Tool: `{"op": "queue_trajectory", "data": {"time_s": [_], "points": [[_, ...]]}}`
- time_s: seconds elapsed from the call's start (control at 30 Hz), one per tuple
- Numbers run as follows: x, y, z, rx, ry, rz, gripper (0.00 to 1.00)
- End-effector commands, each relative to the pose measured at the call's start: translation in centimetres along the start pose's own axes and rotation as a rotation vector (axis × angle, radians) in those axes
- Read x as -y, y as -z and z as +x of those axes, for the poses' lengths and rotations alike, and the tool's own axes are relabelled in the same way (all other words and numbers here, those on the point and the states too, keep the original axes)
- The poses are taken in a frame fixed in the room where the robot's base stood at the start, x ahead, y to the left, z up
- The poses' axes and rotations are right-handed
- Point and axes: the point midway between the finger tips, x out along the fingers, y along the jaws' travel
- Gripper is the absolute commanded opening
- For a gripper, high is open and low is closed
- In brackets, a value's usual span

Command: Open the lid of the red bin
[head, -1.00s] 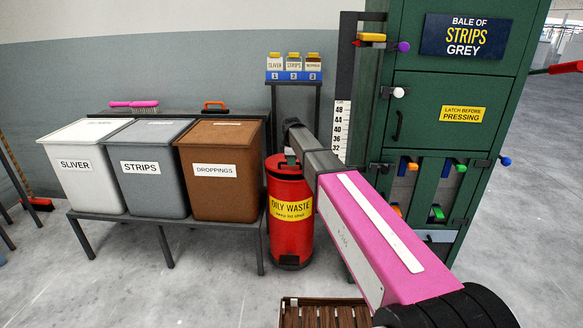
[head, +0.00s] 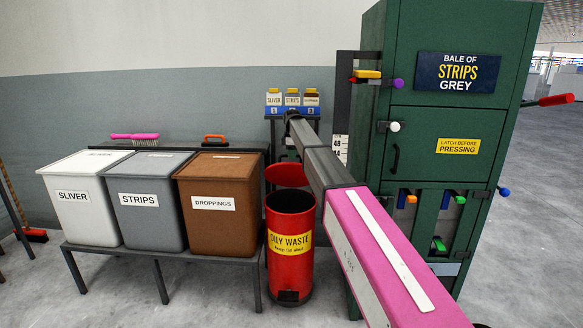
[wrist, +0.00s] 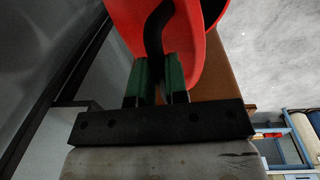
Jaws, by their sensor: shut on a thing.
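The red bin (head: 292,268), labelled "OILY WASTE", stands on the floor between the brown bin and the green press. Its lid (head: 287,176) is raised and tilted back behind the rim, and the dark open mouth shows in the head view. In the wrist view the red lid (wrist: 190,60) fills the upper middle, with its black curved handle (wrist: 155,30). My gripper (wrist: 160,78) has its two green-padded fingers closed on that handle. In the head view my gripper is hidden behind my arm.
White, grey and brown (head: 221,202) bins stand on a low rack left of the red bin. The green press (head: 440,150) stands close on the right. A small stand with jars (head: 292,100) is behind. The floor in front of the red bin is clear.

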Motion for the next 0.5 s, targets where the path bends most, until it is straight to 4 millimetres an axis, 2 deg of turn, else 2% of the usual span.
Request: {"op": "queue_trajectory", "data": {"time_s": [0.03, 0.2, 0.5], "points": [[-1.9, 0.0, -0.1, 0.002, -0.006, 0.002, 0.0], [-4.4, 0.0, -1.1, 0.002, -0.004, 0.002, 0.0], [-6.7, 0.0, -1.6, 0.001, -0.001, 0.001, 0.0]]}}
